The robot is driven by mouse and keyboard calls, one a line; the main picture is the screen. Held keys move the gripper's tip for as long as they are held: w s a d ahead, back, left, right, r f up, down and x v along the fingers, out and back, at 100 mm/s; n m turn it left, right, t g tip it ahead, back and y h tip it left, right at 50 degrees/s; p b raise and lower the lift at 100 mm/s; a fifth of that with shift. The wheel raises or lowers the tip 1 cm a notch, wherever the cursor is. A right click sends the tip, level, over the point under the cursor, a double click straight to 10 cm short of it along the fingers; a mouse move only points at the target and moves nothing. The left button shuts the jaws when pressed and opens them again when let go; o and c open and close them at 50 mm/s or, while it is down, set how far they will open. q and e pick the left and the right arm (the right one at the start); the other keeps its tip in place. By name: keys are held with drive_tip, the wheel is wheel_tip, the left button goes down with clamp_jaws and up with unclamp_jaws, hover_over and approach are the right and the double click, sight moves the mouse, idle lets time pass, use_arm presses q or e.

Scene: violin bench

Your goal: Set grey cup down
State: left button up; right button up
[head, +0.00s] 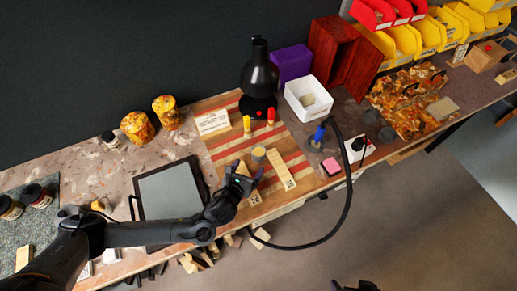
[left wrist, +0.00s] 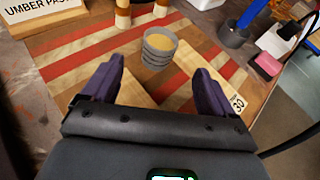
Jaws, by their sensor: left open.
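The grey cup (head: 258,154) stands upright on the red and tan striped board (head: 226,158), among wooden blocks. In the left wrist view the grey cup (left wrist: 160,50) has a tan inside and sits just beyond my fingertips, centred between them. My left gripper (head: 250,174) is open, on the near side of the cup. Its two dark fingers (left wrist: 158,70) are spread with nothing between them, and the cup looks apart from them. A small dark part at the bottom edge of the head view may be my right gripper (head: 356,287); its jaws cannot be made out.
Wooden blocks (head: 284,175) flank the cup on the board. Yellow and red-topped pieces (head: 271,116) and a lettered sign (head: 212,122) stand behind. A dark-framed tray (head: 170,190) lies left. A blue-topped item (head: 318,134) and a black cable (head: 349,190) are at right.

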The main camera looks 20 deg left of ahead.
sight(256, 156)
use_arm(q)
drive_tip(key=shift+b+x, duration=1.3)
drive_tip(key=shift+x, duration=3.85)
drive_tip(key=shift+f, duration=0.1)
drive_tip(key=c, duration=1.1)
drive_tip(key=shift+c, duration=0.8)
